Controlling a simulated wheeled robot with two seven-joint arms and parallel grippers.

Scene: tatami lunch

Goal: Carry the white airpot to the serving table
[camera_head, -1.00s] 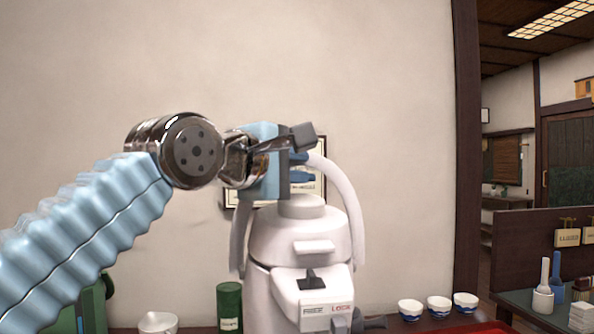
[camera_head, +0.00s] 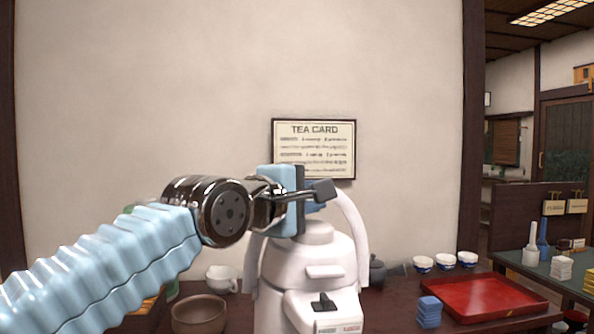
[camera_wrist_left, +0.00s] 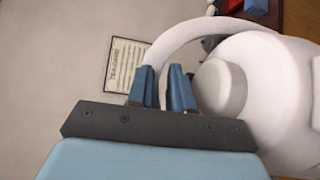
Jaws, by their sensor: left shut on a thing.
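The white airpot (camera_head: 307,262) stands upright in the middle of the head view, its lower part cut off by the frame edge, so I cannot tell whether its base touches anything. Its curved handle (camera_head: 352,225) rises at the top. My left gripper (camera_head: 305,203) is shut on the handle, above the lid. In the left wrist view the two blue fingers (camera_wrist_left: 162,88) sit at the handle arch (camera_wrist_left: 180,36), beside the round lid knob (camera_wrist_left: 222,86). My right gripper is not in view. I cannot tell which surface is the serving table.
A dark table behind bears a red tray (camera_head: 478,309), blue stacked blocks (camera_head: 429,311), white-and-blue bowls (camera_head: 445,261), a dark teapot (camera_head: 376,271), a white cup (camera_head: 221,278) and a brown bowl (camera_head: 198,314). A green-topped table (camera_head: 565,270) is at the right. A tea card (camera_head: 314,148) hangs on the wall.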

